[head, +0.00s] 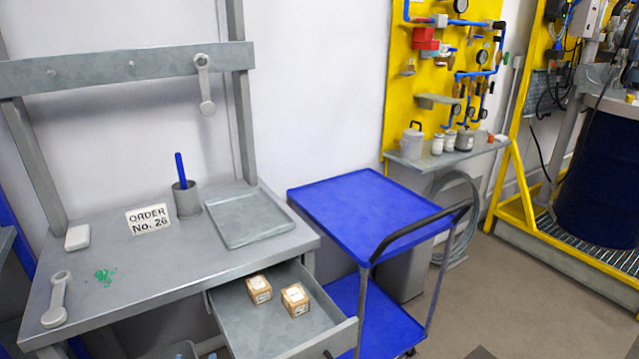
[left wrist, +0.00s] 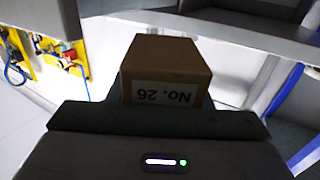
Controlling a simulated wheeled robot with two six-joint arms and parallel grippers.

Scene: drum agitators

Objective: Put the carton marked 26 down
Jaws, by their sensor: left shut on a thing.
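The carton marked 26 (left wrist: 166,70) is a small brown box in the left wrist view, its white label reading "No. 26" upside down. My left gripper (left wrist: 165,103) is shut on it, with dark fingers at its sides. I cannot make out this carton in the head view. A sign reading "ORDER No. 26" (head: 149,219) stands on the grey workbench (head: 120,262). A shallow grey tray (head: 249,219) lies empty on the bench's right part. My right gripper is not in view.
An open drawer (head: 277,331) under the bench holds two small cartons (head: 259,289) (head: 295,299). A blue trolley (head: 362,213) with an empty top stands to the right. A cup with a blue pen (head: 187,199), a white block (head: 77,237) and a wrench (head: 57,300) are on the bench.

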